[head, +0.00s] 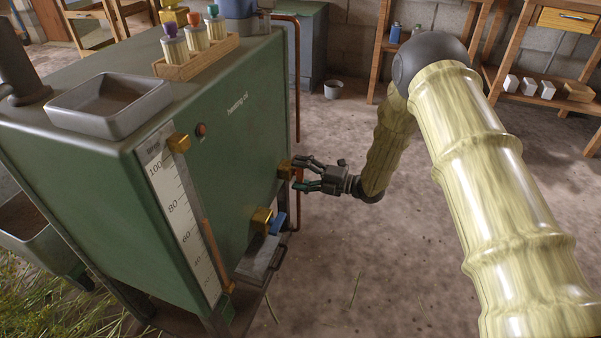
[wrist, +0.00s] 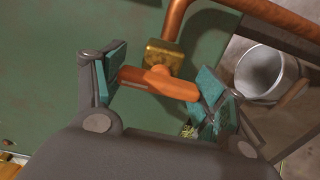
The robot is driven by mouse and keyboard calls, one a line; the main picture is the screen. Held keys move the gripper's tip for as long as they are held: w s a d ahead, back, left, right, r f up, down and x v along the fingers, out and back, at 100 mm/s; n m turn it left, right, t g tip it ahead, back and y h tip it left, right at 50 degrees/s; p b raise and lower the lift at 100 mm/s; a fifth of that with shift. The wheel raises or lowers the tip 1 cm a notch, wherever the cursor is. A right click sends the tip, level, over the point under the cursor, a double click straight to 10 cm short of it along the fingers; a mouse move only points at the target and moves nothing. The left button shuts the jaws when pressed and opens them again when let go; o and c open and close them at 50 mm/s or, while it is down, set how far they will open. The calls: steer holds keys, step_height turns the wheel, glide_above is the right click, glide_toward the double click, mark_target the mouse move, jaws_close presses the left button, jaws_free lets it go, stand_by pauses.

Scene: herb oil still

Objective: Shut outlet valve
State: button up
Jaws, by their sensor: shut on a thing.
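The green heating oil tank (head: 235,140) stands at the left in the head view. A brass valve with an orange lever sits on its right side; the brass body (head: 285,169) and the orange lever (head: 299,176) show there. In the wrist view the orange lever (wrist: 160,83) lies across between the fingers, below the brass body (wrist: 163,57). My gripper (head: 303,174) is shut on the orange lever, its teal pads at the lever's two ends in the wrist view (wrist: 165,86). A second brass valve (head: 262,220) with a blue lever (head: 278,223) sits lower on the tank.
A copper pipe (head: 297,80) runs down beside the tank's right edge, and one passes close above the valve in the wrist view (wrist: 178,18). A small bucket (head: 333,89) stands on the floor behind. A grey tray (head: 110,102) and a wooden rack (head: 197,60) rest on the tank.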

steer(key=shift+n, duration=0.5)
steer(key=o, duration=1)
steer(key=v, duration=1.2)
